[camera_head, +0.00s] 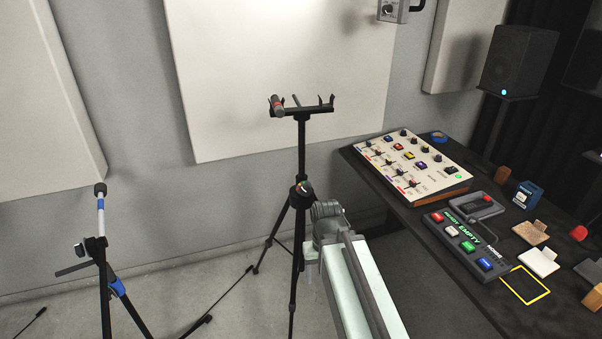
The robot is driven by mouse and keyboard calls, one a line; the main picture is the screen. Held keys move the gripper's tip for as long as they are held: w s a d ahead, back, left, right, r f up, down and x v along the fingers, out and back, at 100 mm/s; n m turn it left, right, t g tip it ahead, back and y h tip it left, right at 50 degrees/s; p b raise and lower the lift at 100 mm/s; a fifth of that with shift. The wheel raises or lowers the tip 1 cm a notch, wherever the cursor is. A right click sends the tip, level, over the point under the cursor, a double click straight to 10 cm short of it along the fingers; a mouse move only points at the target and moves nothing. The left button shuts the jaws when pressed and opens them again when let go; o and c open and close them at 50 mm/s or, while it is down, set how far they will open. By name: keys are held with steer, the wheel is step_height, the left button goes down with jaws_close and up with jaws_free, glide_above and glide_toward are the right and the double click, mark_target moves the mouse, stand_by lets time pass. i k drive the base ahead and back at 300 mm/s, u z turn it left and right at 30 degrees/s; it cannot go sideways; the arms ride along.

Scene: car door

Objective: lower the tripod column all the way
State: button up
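A black tripod (296,235) stands near the middle of the view in front of the wall. Its thin column (301,150) rises upright from a dark collar (300,192) to a cross bracket (302,110) with upturned prongs and a small red-marked part at its left end. My pale arm comes in from the bottom right. My gripper (326,210) is at the arm's far end, just right of the tripod's collar. Its fingers cannot be made out, and I cannot tell whether it touches the tripod.
A second black stand (100,270) with blue clamps is at the left. A dark desk (440,290) at the right holds a mixer panel (415,165), a button box (466,243) and small blocks. A speaker (518,60) is behind. Grey floor lies between the stands.

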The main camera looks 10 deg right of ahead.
mark_target(302, 119)
steer(key=k, duration=0.4)
steer(key=u, duration=0.65)
steer(key=i, duration=0.8)
steer(key=u, duration=0.3)
